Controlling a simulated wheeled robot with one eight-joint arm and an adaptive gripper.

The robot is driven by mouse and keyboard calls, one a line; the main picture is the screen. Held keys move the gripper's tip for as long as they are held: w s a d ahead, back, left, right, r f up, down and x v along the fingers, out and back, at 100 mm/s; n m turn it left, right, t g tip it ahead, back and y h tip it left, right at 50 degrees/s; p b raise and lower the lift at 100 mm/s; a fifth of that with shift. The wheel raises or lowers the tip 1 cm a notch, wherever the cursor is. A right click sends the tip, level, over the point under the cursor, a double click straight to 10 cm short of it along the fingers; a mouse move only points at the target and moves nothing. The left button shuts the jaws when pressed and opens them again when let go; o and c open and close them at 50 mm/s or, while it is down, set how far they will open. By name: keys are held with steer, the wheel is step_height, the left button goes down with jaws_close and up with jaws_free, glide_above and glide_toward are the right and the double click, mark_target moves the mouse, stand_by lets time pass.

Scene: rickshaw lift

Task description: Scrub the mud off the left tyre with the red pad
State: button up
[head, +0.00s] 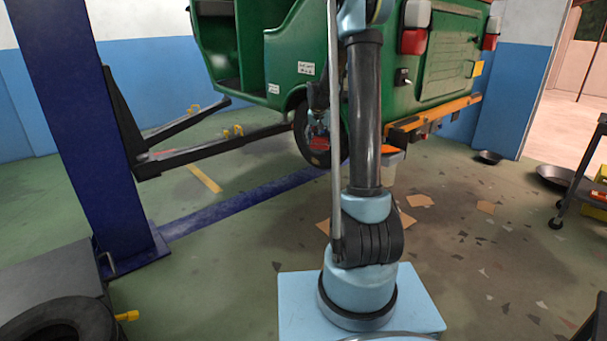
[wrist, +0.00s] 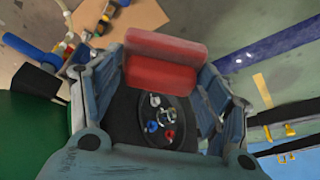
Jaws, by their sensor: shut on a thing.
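The red pad (wrist: 160,64) is held crosswise between the fingers of my gripper (wrist: 160,82) in the wrist view. I cannot tell whether the pad touches the tyre. In the head view the left tyre (head: 301,140) hangs under the green rickshaw (head: 285,75), and red of the pad (head: 320,143) shows in front of it. No mud can be made out clearly.
A blue lift post (head: 85,110) stands at the left, with black lift arms (head: 215,147) reaching under the rickshaw. A loose tyre (head: 60,320) lies at the lower left. A dark cart (head: 580,180) stands at the right. Brown scraps (head: 420,200) lie on the floor.

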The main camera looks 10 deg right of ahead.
steer(key=shift+w+a+f, duration=0.25)
steer(key=shift+w, duration=0.1)
steer(key=w+f+n+g+h, duration=0.2)
steer(key=w+f+n+h, duration=0.2)
steer(key=w+f+n, duration=0.75)
steer(key=w+a+f+n+t+h, duration=0.2)
steer(key=w+a+f+n+t, duration=0.1)
steer(key=f+n+t, duration=0.3)
steer(key=w+a+f+n+t+h, duration=0.25)
steer(key=w+f+n, duration=0.2)
steer(key=f, duration=0.35)
steer(key=shift+n+t+y, duration=0.3)
steer(key=shift+t+y, duration=0.05)
steer(key=shift+t, duration=0.1)
steer(key=shift+w+d+r, duration=0.1)
steer(key=shift+w+d, duration=0.3)
steer(key=shift+d, duration=0.5)
steer(key=shift+w+d+r, duration=0.1)
steer(key=shift+w+d, duration=0.35)
steer(key=shift+d, duration=0.4)
steer(key=shift+w+d, duration=0.4)
steer(key=shift+d, duration=0.5)
steer(key=shift+w+d, duration=0.55)
steer(key=shift+d, duration=0.2)
